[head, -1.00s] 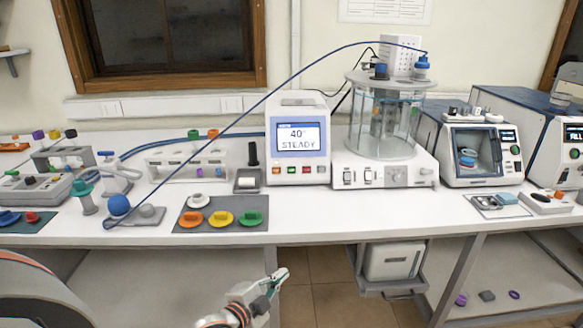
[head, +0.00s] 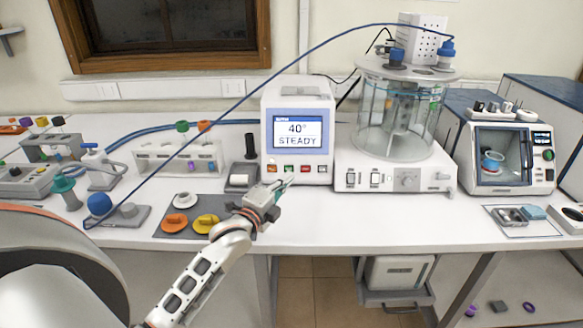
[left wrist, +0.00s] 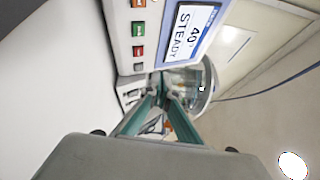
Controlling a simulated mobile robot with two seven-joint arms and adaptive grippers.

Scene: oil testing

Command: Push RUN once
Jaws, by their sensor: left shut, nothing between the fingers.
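The white controller (head: 296,130) stands on the bench, its screen (head: 297,132) reading "40° STEADY". Below the screen is a row of small coloured buttons (head: 304,169), among them a green one (head: 288,168); their labels are too small to read. The screen (left wrist: 186,32) and the green button (left wrist: 138,28) also show sideways in the left wrist view. My left gripper (head: 285,184) is shut and empty, just in front of and below the button row. Its fingertips (left wrist: 161,83) show in the left wrist view. A gap to the buttons cannot be judged. My right gripper is not in view.
A grey mat (head: 238,208) with coloured caps lies left of my gripper. A small black-and-white stand (head: 243,177) is beside the controller. The bench front right of my gripper is clear.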

